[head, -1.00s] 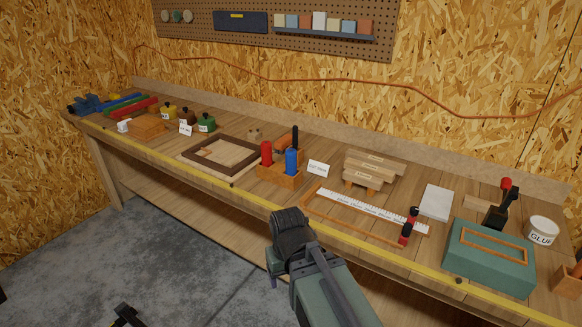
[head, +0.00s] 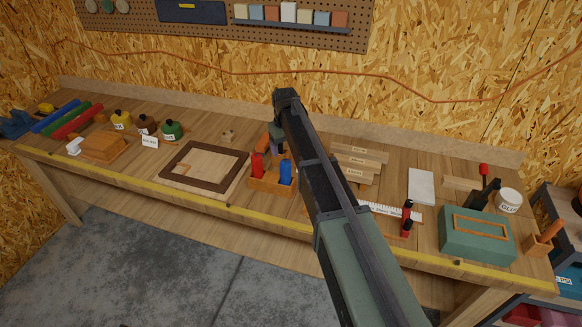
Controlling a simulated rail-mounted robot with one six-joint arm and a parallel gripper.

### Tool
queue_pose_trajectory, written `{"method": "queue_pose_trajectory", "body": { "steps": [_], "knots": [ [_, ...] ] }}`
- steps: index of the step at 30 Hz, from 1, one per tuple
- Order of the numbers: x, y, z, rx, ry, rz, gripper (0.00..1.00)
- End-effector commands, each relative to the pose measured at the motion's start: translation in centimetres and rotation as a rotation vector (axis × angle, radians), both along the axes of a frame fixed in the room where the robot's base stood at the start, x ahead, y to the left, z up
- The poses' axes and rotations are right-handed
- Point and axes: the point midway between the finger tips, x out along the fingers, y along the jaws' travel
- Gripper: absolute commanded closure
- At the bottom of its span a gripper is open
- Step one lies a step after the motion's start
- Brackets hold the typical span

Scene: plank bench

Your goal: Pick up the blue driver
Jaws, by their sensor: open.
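The blue driver (head: 286,170) stands upright in a small wooden rack (head: 268,186) near the middle of the bench, its blue handle showing. A red driver (head: 257,164) stands to its left in the same rack. My arm reaches up the picture over the bench, just right of the rack. My gripper (head: 277,147) hangs below the arm's far end and shows only in part, beside the arm. It appears just behind and above the blue driver, apart from it. Its jaws are open, and I see nothing held; the fingertips are hard to make out.
A dark wooden frame (head: 204,168) lies left of the rack. Stacked wooden blocks (head: 362,160), a white ruler (head: 397,211), a red-and-black clamp (head: 406,218) and a green box (head: 477,234) are to the right. My arm hides the bench right of the rack.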

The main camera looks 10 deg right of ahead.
Motion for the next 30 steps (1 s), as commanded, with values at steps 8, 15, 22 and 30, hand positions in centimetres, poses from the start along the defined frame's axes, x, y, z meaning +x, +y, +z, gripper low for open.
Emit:
{"method": "queue_pose_trajectory", "body": {
  "steps": [8, 15, 22, 30],
  "knots": [
    [0.0, 0.0, -5.6, 0.000, 0.000, -0.001, 0.26],
    [0.0, 0.0, -6.2, 0.000, 0.000, -0.002, 0.26],
    [0.2, 0.1, -10.7, 0.000, 0.000, -0.002, 0.26],
    [0.2, 0.1, -10.7, 0.000, 0.000, -0.002, 0.26]
  ]
}}
